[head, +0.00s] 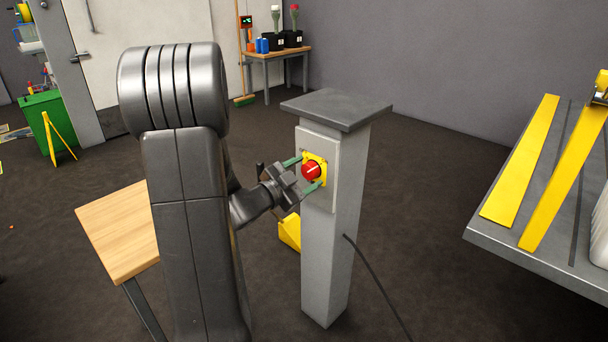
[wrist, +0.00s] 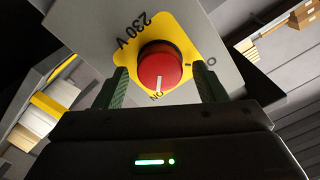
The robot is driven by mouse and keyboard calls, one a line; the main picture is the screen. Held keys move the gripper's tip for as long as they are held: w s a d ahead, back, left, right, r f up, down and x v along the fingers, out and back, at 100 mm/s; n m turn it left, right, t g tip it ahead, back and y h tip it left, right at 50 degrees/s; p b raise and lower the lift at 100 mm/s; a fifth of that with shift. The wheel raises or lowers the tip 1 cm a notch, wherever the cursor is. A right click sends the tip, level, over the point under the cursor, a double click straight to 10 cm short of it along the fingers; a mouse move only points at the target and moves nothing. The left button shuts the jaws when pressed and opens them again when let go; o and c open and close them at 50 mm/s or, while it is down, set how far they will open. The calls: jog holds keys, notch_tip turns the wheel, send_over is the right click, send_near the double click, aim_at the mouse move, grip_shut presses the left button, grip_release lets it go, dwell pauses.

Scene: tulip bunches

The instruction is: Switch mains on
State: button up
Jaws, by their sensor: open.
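The red rotary knob (head: 311,170) sits on a yellow plate on the pale panel (head: 330,190) of a grey pillar. In the wrist view the knob (wrist: 160,66) is close, with its white line pointing down at lettering that reads as an inverted "ON". An "O" with a small tick is to the right of the knob, and "230 V" is at upper left. My gripper (head: 309,172) is at the panel, open. In the wrist view its green fingers (wrist: 161,78) stand on either side of the knob, with gaps visible.
A wooden-topped table (head: 118,230) stands left of my arm. A grey table (head: 510,250) with yellow strips is at right. Floor between pillar and back wall is clear.

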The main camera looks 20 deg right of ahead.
jog(key=p+v, duration=0.2)
jog(key=v, duration=1.1)
jog(key=shift+s+a, duration=0.2)
jog(key=shift+a, duration=0.15)
jog(key=shift+f, duration=0.1)
jog(key=b+x, duration=0.2)
jog(key=x, duration=1.2)
jog(key=shift+a, duration=0.15)
